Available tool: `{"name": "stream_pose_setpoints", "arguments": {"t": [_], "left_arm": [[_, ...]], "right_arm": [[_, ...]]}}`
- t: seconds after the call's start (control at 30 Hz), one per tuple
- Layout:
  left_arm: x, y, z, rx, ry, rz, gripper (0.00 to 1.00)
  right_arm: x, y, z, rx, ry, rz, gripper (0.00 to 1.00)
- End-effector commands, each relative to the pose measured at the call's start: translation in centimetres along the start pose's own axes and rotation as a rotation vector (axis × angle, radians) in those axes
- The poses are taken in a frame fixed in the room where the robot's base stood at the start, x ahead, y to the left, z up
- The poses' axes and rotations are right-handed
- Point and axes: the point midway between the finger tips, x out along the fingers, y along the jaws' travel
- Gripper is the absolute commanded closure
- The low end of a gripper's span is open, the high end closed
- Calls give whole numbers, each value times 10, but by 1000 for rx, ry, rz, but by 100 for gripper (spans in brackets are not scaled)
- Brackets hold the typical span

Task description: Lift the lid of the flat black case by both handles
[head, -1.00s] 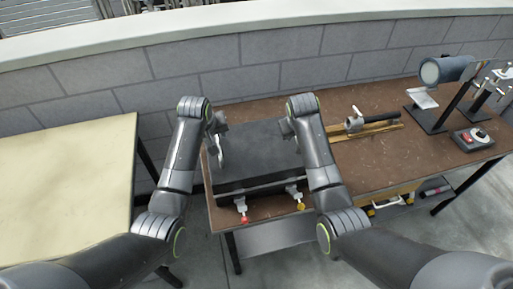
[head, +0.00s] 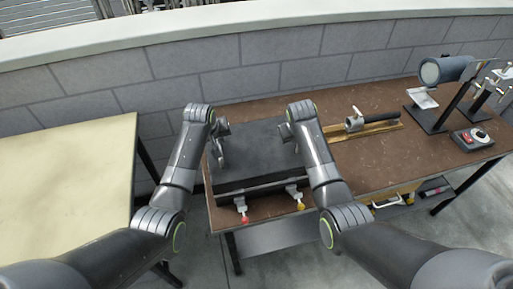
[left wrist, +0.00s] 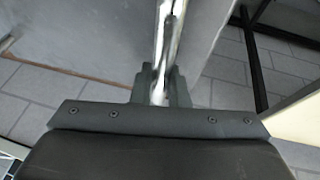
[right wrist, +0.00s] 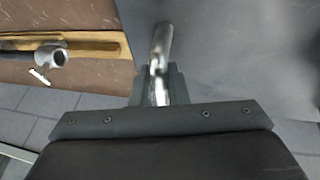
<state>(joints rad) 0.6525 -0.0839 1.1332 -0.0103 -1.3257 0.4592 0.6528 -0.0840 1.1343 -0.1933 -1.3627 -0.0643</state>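The flat black case (head: 255,150) lies on the brown workbench between my two arms, and its lid looks down. My left gripper (head: 219,150) is at the case's left side. In the left wrist view a shiny metal handle (left wrist: 172,35) runs between the fingers (left wrist: 161,90), which sit close on both sides of it. In the right wrist view another shiny handle (right wrist: 161,45) runs between my right gripper's fingers (right wrist: 160,88), also close around it. In the head view my right forearm hides most of the right gripper and handle.
Red (head: 244,219) and yellow (head: 300,205) clamp ends stick out at the bench's front edge (head: 335,205). A metal tool on a wooden board (head: 375,128) lies right of the case. A lamp-like device (head: 446,70) stands farther right. A cream table (head: 65,180) is at left.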

Motion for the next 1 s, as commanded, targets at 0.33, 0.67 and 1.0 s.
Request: {"name": "stream_pose_setpoints", "arguments": {"t": [0.33,0.67,1.0], "left_arm": [[0,0,0,0,0,0,100],[-3,1,-2,0,3,1,100],[-22,5,-10,0,3,1,100]], "right_arm": [[0,0,0,0,0,1,100],[-3,1,-2,0,3,1,100],[-22,5,-10,0,3,1,100]]}}
